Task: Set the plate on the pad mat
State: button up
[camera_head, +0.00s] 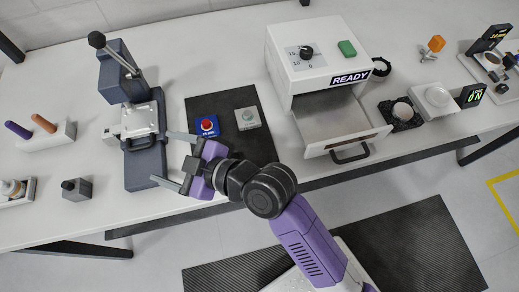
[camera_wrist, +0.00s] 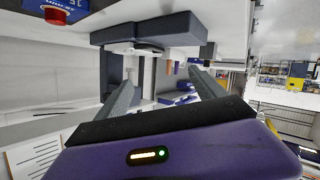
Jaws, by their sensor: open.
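A light metal plate (camera_head: 140,118) with a dark handle (camera_head: 140,144) at its front sits in the dark blue lever press (camera_head: 118,72); I take it for the task's plate. A dark mat (camera_head: 262,150) lies right of the press, probably the pad mat. My gripper (camera_head: 160,158) is open and empty, its fingers pointing left at the press's front, close to the handle. I cannot tell whether they touch anything. In the wrist view the fingers (camera_wrist: 165,85) are apart, with the press's dark base (camera_wrist: 150,30) above them.
On the mat stand a blue box with a red button (camera_head: 207,126) and a grey button box (camera_head: 248,118). Right of it is a white READY machine (camera_head: 318,55) with its drawer (camera_head: 335,120) pulled out. A small grey block (camera_head: 77,189) stands at front left.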

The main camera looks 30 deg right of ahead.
jog(key=s+d+f+m+h, duration=0.1)
jog(key=s+d+m, duration=0.1)
jog(key=s, duration=0.1)
jog(key=s+d+f+m+t+h, duration=0.1)
jog(key=s+d+m, duration=0.1)
jog(key=s+d+f+m+h, duration=0.1)
jog(key=s+d+m, duration=0.1)
jog(key=s, duration=0.1)
jog(key=shift+s+d+f+t+h, duration=0.3)
jog(key=shift+s+d+f, duration=0.05)
jog(key=shift+f, duration=0.05)
jog(key=s+d+r+m+h, duration=0.2)
jog(key=s+d+r, duration=0.1)
jog(key=s+d, duration=0.4)
jog(key=s+d+r+m+t+h, duration=0.1)
jog(key=s+d+r+m+h, duration=0.1)
jog(key=s+d, duration=0.6)
jog(key=v, duration=0.5)
jog(key=shift+s+f, duration=0.25)
jog(key=shift+f, duration=0.05)
jog(key=shift+f+b, duration=0.55)
jog(key=shift+f, duration=0.1)
